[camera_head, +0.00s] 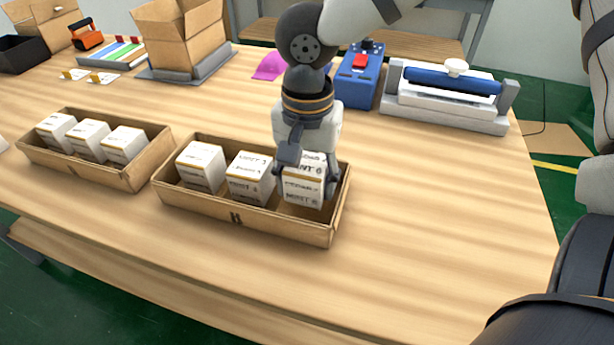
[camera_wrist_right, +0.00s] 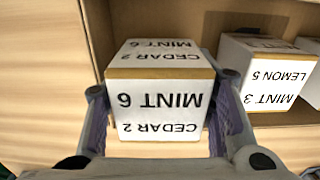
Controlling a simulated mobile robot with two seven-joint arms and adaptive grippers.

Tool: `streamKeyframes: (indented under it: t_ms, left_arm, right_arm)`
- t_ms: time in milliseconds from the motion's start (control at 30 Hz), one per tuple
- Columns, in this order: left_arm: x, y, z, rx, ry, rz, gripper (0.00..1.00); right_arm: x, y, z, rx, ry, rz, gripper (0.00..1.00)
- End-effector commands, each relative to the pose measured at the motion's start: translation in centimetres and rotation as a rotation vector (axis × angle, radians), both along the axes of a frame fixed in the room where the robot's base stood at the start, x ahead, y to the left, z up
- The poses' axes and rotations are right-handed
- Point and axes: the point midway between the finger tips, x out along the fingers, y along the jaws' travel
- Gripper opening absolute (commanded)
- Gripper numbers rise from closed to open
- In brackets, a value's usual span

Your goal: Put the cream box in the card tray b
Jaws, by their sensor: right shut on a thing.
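The cream box (camera_head: 303,189) is a white block with a tan edge band. In the right wrist view the box (camera_wrist_right: 158,105) carries the words CEDAR 2 and MINT 6. My right gripper (camera_head: 306,186) is shut on it, one finger at each side. It is at the right end of a brown card tray (camera_head: 285,226) with a dark mark on its front, probably card tray b. The box is within the tray's walls; I cannot tell whether it touches the floor. Two similar boxes (camera_head: 201,166) (camera_head: 250,178) stand to its left. My left gripper is out of view.
Another card tray (camera_head: 75,166) with three white boxes stands at left. Behind are an open carton (camera_head: 180,40), a blue device (camera_head: 362,75) with a red part and a grey machine with a blue roller (camera_head: 452,80). The table's front right is clear.

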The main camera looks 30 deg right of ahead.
Motion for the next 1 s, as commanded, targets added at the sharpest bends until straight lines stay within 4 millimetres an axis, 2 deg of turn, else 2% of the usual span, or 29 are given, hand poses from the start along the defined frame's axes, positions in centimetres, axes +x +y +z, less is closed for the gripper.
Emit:
streamKeyframes:
  t_ms: [400, 433, 467, 800, 867, 1000]
  left_arm:
    - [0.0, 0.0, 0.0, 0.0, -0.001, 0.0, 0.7]
    - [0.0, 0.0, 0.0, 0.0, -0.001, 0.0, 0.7]
    - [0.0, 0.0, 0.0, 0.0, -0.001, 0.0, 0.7]
    - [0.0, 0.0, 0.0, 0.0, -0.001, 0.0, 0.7]
    - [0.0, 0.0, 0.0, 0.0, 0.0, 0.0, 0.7]
    - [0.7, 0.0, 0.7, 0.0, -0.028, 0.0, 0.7]
  right_arm:
    - [0.0, 0.0, -1.1, 0.001, 0.001, 0.0, 0.19]
    - [0.0, 0.0, -1.1, 0.001, 0.001, 0.0, 0.52]
    - [0.0, 0.0, -1.1, 0.001, 0.001, 0.0, 0.58]
    - [0.0, 0.0, -0.7, 0.0, -0.001, -0.001, 0.58]
    - [0.1, 0.0, 0.1, 0.0, -0.003, -0.002, 0.58]
    - [0.1, 0.1, 4.1, 0.003, -0.012, -0.002, 0.58]
